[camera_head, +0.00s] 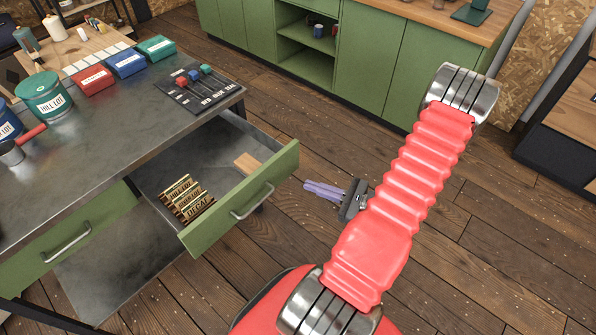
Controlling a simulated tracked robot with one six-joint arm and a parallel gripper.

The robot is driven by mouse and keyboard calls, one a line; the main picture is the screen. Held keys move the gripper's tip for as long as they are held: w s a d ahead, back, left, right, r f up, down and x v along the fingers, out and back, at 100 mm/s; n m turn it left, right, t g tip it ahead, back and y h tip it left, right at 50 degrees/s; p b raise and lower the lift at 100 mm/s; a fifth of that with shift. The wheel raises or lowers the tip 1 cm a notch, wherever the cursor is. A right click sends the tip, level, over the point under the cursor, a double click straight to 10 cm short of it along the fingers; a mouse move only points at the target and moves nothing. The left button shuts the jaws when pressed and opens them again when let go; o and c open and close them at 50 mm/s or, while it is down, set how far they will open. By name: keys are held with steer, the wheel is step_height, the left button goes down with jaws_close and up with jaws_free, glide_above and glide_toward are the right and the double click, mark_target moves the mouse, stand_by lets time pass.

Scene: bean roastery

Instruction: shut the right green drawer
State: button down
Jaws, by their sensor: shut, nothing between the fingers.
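The right green drawer (241,201) stands pulled well out from under the dark metal-topped bench. Its front carries a silver bar handle (253,203). Inside lie several small labelled blocks (185,200), one reading DECAF, and a plain wooden block (247,163). My gripper (309,190), with purple fingers, is shut and empty. It appears to the right of the drawer front, apart from it in the picture; its height against the handle is hard to tell. My red arm hides part of the floor behind it.
The left green drawer (60,247) looks closed. Green cabinets (375,60) stand at the back. Wooden floor (480,240) is open on the right.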

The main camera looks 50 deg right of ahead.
mark_target(290, 166)
steer(key=s+d+f+m+t+h, duration=0.1)
steer(key=s+d+f+m+h, duration=0.3)
steer(key=shift+f, duration=0.15)
steer(key=shift+w, duration=0.2)
steer(key=shift+w+a, duration=0.15)
steer(key=shift+w, duration=3.3)
steer(key=shift+w+a, duration=0.15)
steer(key=shift+w, duration=3.3)
